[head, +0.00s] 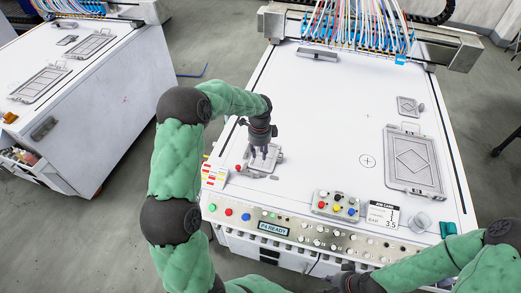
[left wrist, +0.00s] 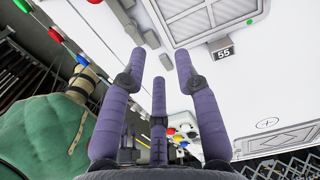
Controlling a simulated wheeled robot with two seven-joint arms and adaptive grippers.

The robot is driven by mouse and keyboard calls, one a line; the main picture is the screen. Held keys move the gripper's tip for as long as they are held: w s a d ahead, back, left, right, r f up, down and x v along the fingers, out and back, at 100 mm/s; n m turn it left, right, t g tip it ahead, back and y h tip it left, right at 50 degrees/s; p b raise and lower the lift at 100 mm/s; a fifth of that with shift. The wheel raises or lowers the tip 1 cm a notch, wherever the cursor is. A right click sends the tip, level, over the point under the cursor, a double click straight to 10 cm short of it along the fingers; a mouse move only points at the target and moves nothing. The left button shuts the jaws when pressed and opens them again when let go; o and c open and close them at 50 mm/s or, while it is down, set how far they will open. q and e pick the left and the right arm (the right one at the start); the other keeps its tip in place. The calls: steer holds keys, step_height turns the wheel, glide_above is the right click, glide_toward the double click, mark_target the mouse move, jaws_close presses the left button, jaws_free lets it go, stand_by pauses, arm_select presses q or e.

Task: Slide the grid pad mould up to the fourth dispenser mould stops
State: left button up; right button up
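The grid pad mould (head: 275,161) is a small grey plate on the white table, at the near left in the head view. Its ribbed grey panel with a "55" tag beside it shows at the top of the left wrist view (left wrist: 207,20). My left gripper (head: 262,153) is over the mould in the head view and hides part of it. My right gripper (head: 352,281) is at the bottom edge, dark and partly cut off. I cannot pick out the fourth dispenser's mould stops.
The nozzle gantry (head: 455,52) with coloured tubes spans the table's far end. A grey bar (head: 318,54) lies before it. A diamond mould (head: 414,160) and a small plate (head: 408,107) lie at right. A button box (head: 337,206) stands in front. The table's middle is clear.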

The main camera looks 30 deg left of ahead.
arm_select(q)
steer(key=b, duration=0.4)
glide_above(260, 169)
step_height(260, 169, down, 6)
steer(key=shift+r, duration=0.2)
steer(key=shift+a+f+b, duration=0.1)
steer(key=shift+f+b, duration=0.3)
steer(key=shift+f, duration=0.95)
jaws_close()
steer(key=shift+c, duration=0.2)
jaws_free()
steer(key=shift+r, duration=0.1)
step_height(260, 169, up, 12)
